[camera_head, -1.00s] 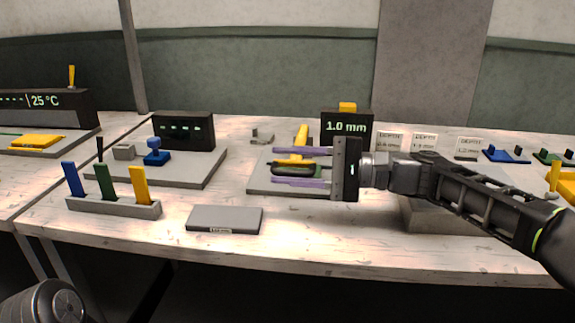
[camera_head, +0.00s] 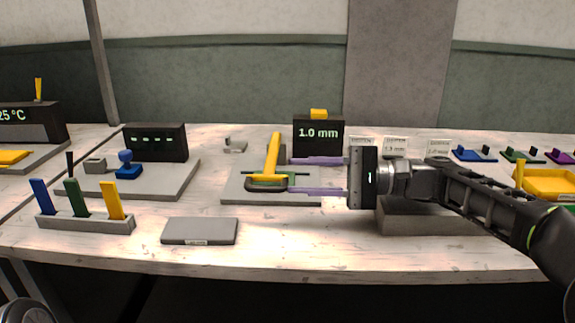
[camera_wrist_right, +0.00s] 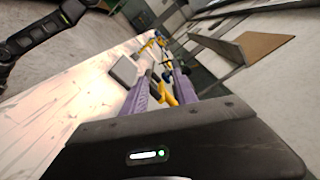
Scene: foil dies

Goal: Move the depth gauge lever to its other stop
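The depth gauge (camera_head: 232,187) is a flat grey plate with a black display (camera_head: 318,133) reading 1.0 mm and a yellow block on top. Its yellow lever (camera_head: 272,155) leans slightly, its upper end toward the back, above a dark rounded fitting. My right gripper (camera_head: 291,175) is open, with two purple fingers pointing left and nothing held. Its fingertips are just right of the lever; I cannot tell whether they touch the gauge. In the right wrist view, yellow parts (camera_wrist_right: 168,92) show between the fingers. My left gripper is out of view.
A grey block (camera_head: 425,215) stands beneath my right forearm. Left of the gauge are a flat grey box (camera_head: 200,231), a holder (camera_head: 85,224) with blue, green and yellow sticks, and a blue-knobbed station (camera_head: 165,190). Small label cards (camera_head: 395,146) stand behind my right wrist.

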